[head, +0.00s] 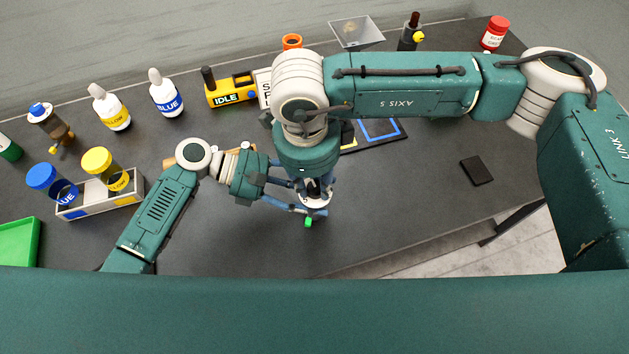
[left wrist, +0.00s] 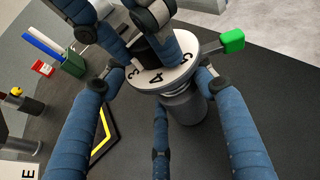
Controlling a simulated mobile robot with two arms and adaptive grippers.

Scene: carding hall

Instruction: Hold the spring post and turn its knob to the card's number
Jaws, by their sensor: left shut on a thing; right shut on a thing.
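The spring post is a grey cylinder (left wrist: 187,104) with a white numbered dial (left wrist: 190,62) and a black knob (left wrist: 146,48) on top. A green tab (left wrist: 232,40) sticks out at the dial's edge; it also shows in the head view (head: 309,222). The digits 3 and 4 are readable; another mark is partly cut off. My left gripper (head: 300,200) is shut around the post from the left. My right gripper (head: 314,184) is shut on the knob from above and hides most of it. A white card (head: 264,88) with letters is mostly behind my right arm; no number shows.
A rack (head: 100,205) with blue- and yellow-capped jars stands left. White bottles (head: 166,94) and a yellow "IDLE" engine (head: 231,90) stand behind. A blue-outlined mat (head: 381,129) lies behind the post. A black block (head: 477,171) lies right, near the table edge. The front middle is clear.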

